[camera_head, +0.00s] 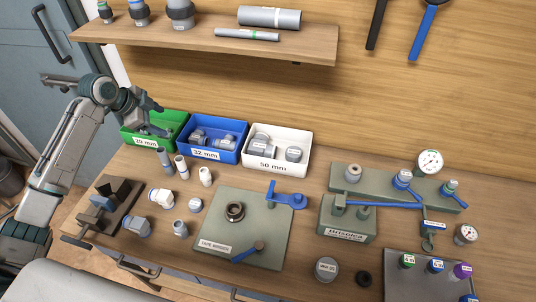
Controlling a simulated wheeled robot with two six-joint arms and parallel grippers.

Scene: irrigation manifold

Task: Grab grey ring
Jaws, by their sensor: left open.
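My left gripper (158,119) is open and empty. It is over the green bin marked 25 mm (175,117), at the back left of the bench. What lies in that bin is partly hidden by the gripper. A dark grey ring (235,211) sits on the grey-green tape winder board (212,222), well to the right of and nearer than the gripper. A smaller black ring (364,279) lies on the bench at the front right. I cannot tell for certain which ring is the grey ring. My right gripper is not in view.
A blue bin (243,133) and a white bin (304,166) hold fittings. Several loose fittings stand near a dark clamp (118,192) at left. A valve block (347,238) and gauge (430,162) are at right. A shelf (310,48) overhangs the back.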

